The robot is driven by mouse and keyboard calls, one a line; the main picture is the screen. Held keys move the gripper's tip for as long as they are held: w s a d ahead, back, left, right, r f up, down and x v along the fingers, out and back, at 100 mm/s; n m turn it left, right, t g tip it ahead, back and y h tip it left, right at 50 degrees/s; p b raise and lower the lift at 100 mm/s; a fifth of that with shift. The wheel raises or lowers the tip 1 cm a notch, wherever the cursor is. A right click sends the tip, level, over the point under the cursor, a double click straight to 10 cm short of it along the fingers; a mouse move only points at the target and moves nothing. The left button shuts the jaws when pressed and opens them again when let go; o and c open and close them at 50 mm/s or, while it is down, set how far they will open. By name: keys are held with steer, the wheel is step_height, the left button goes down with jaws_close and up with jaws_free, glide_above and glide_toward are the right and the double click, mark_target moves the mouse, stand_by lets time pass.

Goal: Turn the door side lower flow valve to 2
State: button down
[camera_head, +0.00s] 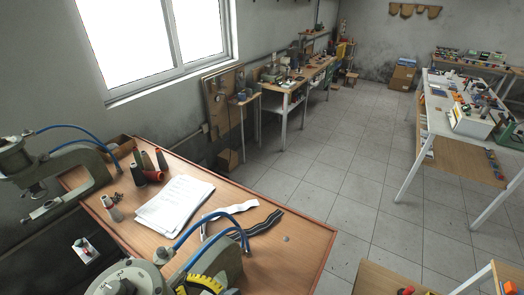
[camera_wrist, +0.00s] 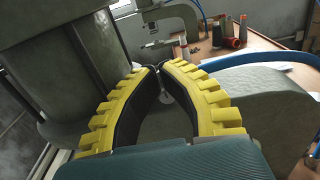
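Two grey-green pneumatic machines stand on the wooden workbench. The far one (camera_head: 84,160) is at the left of the head view, and it also shows at the top of the wrist view (camera_wrist: 178,18).
Blue hoses (camera_head: 205,220) arch over the machines. The bench (camera_head: 300,240) holds white papers (camera_head: 174,205), thread spools (camera_head: 148,167) and fabric strips (camera_head: 250,227). Its right end is fairly clear. Large grey machine bodies stand close on both sides of my fingers.

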steer(key=shift+f, duration=0.55)
stand_by(0.5)
steer(key=shift+r+p, duration=0.45)
steer(key=shift+p, duration=0.2)
steer(key=p+v, duration=0.2)
steer(key=v, duration=0.4)
